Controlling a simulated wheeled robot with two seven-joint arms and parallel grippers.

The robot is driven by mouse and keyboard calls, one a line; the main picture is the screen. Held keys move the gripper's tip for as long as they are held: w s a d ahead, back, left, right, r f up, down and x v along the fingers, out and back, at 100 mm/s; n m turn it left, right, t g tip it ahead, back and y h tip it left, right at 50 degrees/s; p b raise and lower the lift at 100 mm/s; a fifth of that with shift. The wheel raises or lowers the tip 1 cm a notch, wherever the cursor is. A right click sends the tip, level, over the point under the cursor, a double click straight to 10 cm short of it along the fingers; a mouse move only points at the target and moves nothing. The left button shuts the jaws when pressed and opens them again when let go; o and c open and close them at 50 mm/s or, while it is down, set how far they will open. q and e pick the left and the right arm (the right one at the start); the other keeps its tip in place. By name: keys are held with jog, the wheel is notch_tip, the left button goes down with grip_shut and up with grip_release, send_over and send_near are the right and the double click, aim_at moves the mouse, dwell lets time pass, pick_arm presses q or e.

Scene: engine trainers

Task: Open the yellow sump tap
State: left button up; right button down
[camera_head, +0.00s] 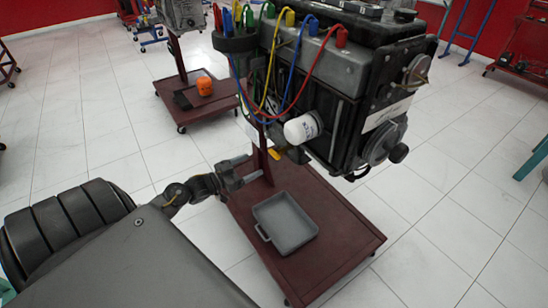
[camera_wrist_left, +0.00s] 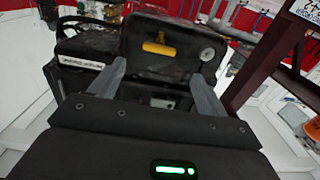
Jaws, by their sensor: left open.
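The yellow sump tap (camera_head: 277,154) is a small yellow handle low on the engine (camera_head: 340,95), below the white oil filter (camera_head: 303,127). In the left wrist view the yellow tap (camera_wrist_left: 158,48) lies sideways across the dark sump face, ahead of and between my fingers. My left gripper (camera_head: 254,168) is open and empty, a little below and to the left of the tap in the head view. The left wrist view shows its two fingers apart (camera_wrist_left: 161,82), with a gap to the tap. My right gripper is not in view.
A grey drain tray (camera_head: 285,222) sits on the dark red trolley base (camera_head: 345,238) under the engine. The trolley's red post (camera_head: 262,155) stands close to my left gripper. Coloured leads (camera_head: 290,75) hang on the engine's side. A second trolley (camera_head: 215,108) stands behind.

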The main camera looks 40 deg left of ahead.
aim_at(272, 155)
pick_arm(q)
jog(key=x, duration=0.9)
jog(key=shift+w+d+r, duration=0.1)
jog(key=shift+w+r, duration=0.05)
jog(key=shift+w, duration=0.15)
jog(key=shift+w+d, duration=0.2)
jog(key=shift+w, duration=0.4)
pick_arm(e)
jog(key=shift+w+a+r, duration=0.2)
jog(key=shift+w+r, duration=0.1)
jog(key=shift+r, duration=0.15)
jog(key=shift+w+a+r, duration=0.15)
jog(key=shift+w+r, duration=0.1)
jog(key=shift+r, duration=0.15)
pick_arm(q)
jog(key=shift+c, duration=0.5)
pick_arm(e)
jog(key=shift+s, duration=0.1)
pick_arm(q)
jog(key=c, duration=0.9)
